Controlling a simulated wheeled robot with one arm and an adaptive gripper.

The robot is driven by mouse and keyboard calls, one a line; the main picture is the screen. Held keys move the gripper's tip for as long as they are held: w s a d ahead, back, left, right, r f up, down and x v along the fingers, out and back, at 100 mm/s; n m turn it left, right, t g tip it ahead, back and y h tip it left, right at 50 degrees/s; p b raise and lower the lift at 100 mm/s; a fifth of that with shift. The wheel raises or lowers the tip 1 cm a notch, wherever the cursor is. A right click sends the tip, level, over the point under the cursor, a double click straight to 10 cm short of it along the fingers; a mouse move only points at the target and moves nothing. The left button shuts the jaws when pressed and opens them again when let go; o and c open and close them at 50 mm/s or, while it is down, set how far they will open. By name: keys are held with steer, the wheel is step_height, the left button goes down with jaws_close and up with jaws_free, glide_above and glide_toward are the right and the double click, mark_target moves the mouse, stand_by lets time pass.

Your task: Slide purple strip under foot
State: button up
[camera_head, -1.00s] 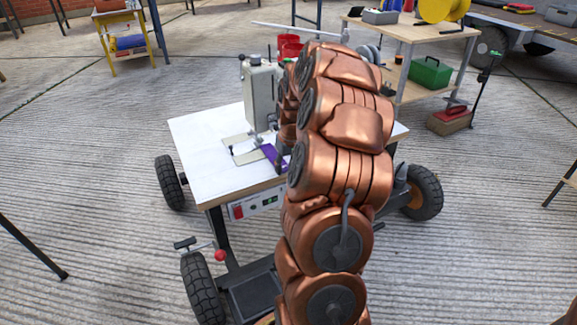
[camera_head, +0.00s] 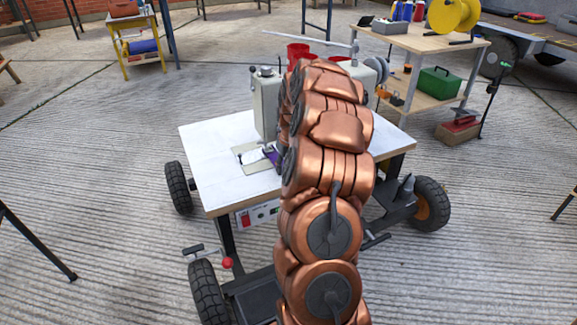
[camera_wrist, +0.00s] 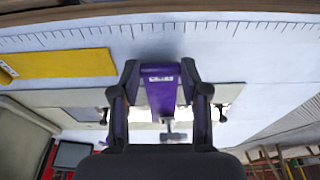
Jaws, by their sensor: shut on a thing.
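The purple strip (camera_wrist: 161,92) is between the two fingers of my gripper (camera_wrist: 160,88) in the wrist view, with a small white label at its near end. My gripper is shut on it over the pale table top. A small grey metal part (camera_wrist: 173,133), which looks like the machine's foot, shows just beyond the strip. I cannot tell whether the strip's far end is under it. In the head view the grey sewing machine (camera_head: 267,105) stands on the table (camera_head: 215,165). Only a bit of the purple strip (camera_head: 272,155) shows there; my arm hides the gripper.
A yellow piece (camera_wrist: 65,64) lies flat on the table beside a ruler scale (camera_wrist: 230,27) along the edge. A control box (camera_head: 258,213) hangs under the table front. A wooden bench (camera_head: 425,40) with a green box (camera_head: 438,82) stands behind to the right.

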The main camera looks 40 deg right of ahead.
steer(key=shift+s, duration=0.1)
stand_by(0.7)
steer(key=o, duration=0.9)
steer(key=shift+o, duration=0.2)
step_height(320, 180, up, 12)
steer(key=s, duration=0.2)
steer(key=shift+s+a+f, duration=0.15)
steer(key=shift+a+f, duration=0.05)
steer(key=shift+a, duration=0.2)
